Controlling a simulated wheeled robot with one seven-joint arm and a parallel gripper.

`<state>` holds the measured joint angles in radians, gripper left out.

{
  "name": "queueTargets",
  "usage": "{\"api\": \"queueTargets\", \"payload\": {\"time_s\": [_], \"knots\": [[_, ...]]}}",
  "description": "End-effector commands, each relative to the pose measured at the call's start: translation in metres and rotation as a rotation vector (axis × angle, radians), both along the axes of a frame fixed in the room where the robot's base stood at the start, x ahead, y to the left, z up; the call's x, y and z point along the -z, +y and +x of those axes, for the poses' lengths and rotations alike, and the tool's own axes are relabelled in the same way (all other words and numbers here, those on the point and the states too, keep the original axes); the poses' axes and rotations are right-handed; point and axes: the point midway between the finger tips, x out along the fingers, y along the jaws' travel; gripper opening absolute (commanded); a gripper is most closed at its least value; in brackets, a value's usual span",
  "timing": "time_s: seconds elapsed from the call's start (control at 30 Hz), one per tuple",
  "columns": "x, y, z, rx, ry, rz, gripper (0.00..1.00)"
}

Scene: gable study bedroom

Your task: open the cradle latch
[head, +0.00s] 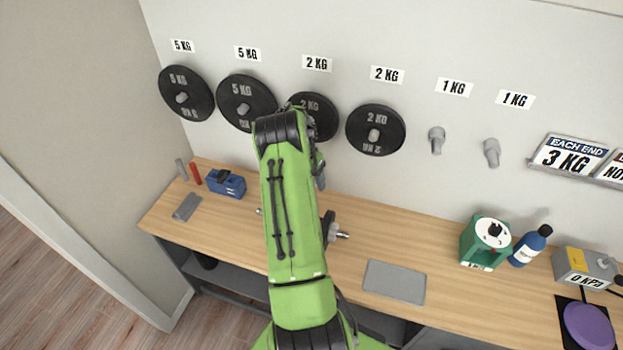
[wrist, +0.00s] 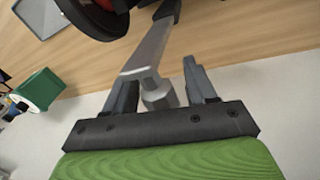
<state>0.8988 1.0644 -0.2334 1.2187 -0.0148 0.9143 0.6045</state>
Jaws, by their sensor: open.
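In the wrist view, a flat grey metal lever (wrist: 152,48) with a faceted knob (wrist: 159,94) at its end looks like the cradle latch. My gripper (wrist: 161,74) is open, with one finger on each side of the lever end and knob. The left finger is very close to the lever; I cannot tell whether it touches. A gap shows at the right finger. In the head view my green arm covers most of the cradle. Only a dark part with a metal end (head: 338,235) shows beside the arm on the bench.
The wooden bench (head: 440,245) runs below a wall of black weight plates (head: 375,130). A grey mat (head: 394,282), green dial box (head: 486,243) and blue bottle (head: 530,246) are to the right. In the wrist view, a dark round plate (wrist: 92,18) is near the lever.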

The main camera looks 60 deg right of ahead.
Motion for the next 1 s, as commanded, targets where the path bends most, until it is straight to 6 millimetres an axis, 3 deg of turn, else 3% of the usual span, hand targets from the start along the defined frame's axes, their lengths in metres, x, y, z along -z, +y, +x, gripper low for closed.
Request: {"api": "queueTargets", "payload": {"time_s": [0.17,0.6,0.77,1.0], "knots": [[-0.021,0.001,0.005,-0.001,-0.003,-0.003,0.56],[-0.137,0.008,0.026,0.0,-0.002,-0.004,0.56],[-0.153,0.01,0.029,0.0,0.0,-0.001,0.56],[-0.154,0.01,0.03,0.0,0.0,0.0,0.56]]}}
